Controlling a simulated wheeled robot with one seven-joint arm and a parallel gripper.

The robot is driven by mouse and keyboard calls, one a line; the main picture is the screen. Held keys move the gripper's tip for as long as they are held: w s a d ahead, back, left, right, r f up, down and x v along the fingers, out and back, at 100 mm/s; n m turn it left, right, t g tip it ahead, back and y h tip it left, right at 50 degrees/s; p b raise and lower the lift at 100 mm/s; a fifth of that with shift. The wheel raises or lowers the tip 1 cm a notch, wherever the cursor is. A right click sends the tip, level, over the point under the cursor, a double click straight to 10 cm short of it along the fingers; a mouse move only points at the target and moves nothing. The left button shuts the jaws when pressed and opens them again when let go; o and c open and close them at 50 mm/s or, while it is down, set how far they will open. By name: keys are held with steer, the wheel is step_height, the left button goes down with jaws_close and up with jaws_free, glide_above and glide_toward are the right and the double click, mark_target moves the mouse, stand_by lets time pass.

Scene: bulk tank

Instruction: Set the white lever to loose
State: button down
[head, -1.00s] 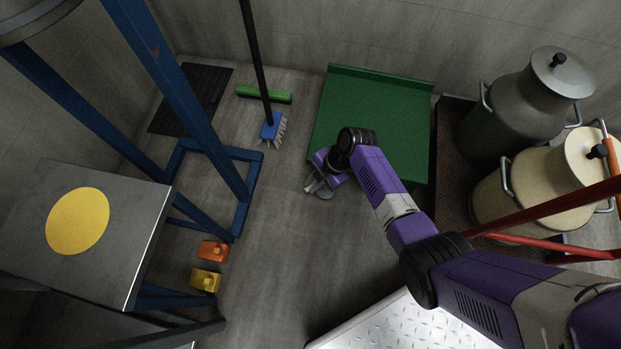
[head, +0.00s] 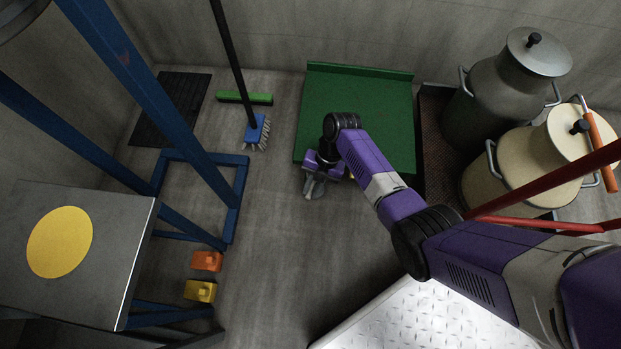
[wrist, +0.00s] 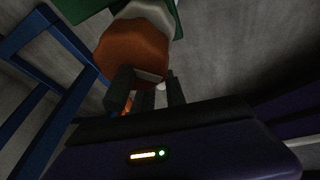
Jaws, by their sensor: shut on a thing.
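My gripper (head: 313,188) is low over the floor, just off the near left corner of the green platform. In the wrist view its two dark fingers (wrist: 150,92) are closed around a small pale piece (wrist: 160,87), which looks like the white lever; the fingers hide most of it. A rounded orange-brown body (wrist: 133,55) with a whitish part (wrist: 150,12) lies just beyond the fingertips. The lever's setting and any markings cannot be read. In the head view my wrist covers most of this spot.
The green platform (head: 355,120) is behind my gripper. A blue frame (head: 240,190), an orange block (head: 207,261) and a yellow block (head: 200,290) are to the left. Milk cans (head: 515,90) and a red rail (head: 560,185) are to the right. Grey floor between is clear.

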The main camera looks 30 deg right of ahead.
steer(key=shift+d, duration=0.1)
steer(key=c, duration=1.6)
jaws_free()
steer(key=shift+c, duration=0.2)
steer(key=p+v, duration=0.3)
steer(key=v, duration=0.4)
steer(key=shift+r+p, duration=0.4)
